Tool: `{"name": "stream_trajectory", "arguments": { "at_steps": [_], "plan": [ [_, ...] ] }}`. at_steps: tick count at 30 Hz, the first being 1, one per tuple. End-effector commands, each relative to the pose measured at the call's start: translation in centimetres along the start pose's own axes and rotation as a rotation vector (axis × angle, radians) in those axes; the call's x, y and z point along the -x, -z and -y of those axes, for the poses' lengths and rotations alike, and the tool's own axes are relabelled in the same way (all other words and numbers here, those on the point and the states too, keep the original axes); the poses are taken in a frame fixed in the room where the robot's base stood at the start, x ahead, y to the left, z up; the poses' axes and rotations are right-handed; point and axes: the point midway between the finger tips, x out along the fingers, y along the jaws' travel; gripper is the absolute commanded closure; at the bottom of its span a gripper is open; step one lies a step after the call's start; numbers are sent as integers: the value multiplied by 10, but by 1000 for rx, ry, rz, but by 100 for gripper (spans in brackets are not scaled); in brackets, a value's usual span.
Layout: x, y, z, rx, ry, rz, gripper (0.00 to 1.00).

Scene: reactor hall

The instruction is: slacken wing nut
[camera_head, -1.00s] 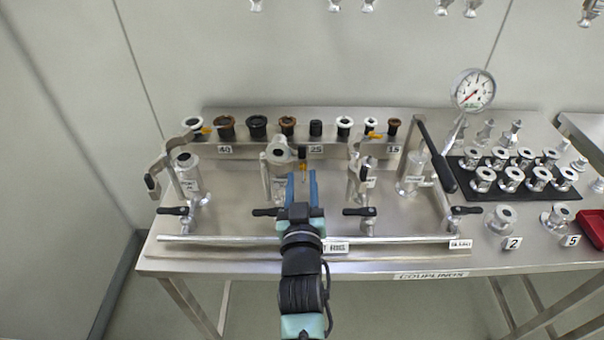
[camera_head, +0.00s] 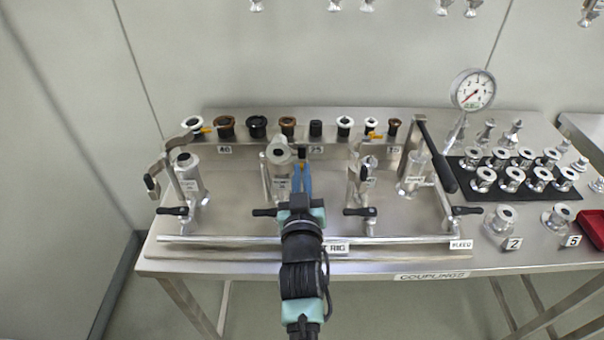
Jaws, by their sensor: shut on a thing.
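My gripper (camera_head: 301,170) reaches in from the front over the steel rig plate (camera_head: 230,222). Its blue fingers are close together, shut on a small part at the second fitting (camera_head: 278,152) from the left. That part is taken to be the wing nut; the fingers hide it, so its shape and angle cannot be told. A small dark piece (camera_head: 302,153) shows just beyond the fingertips. The second fitting stands upright, just left of the fingers.
Black-handled valves (camera_head: 359,211) line the rig's front. Other fittings stand left (camera_head: 187,172) and right (camera_head: 367,172). A long black lever (camera_head: 436,155) rises at the right, by a gauge (camera_head: 473,90). Several seals sit on the rear rail (camera_head: 240,140). A dark mat (camera_head: 462,188) holds couplings.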

Motion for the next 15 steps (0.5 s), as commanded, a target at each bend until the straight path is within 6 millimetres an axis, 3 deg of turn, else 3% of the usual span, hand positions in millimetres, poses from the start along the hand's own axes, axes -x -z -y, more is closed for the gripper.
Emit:
{"name": "stream_trajectory", "arguments": {
  "at_steps": [15],
  "plan": [
    [0,0,2,126,0,0,100]
  ]
}}
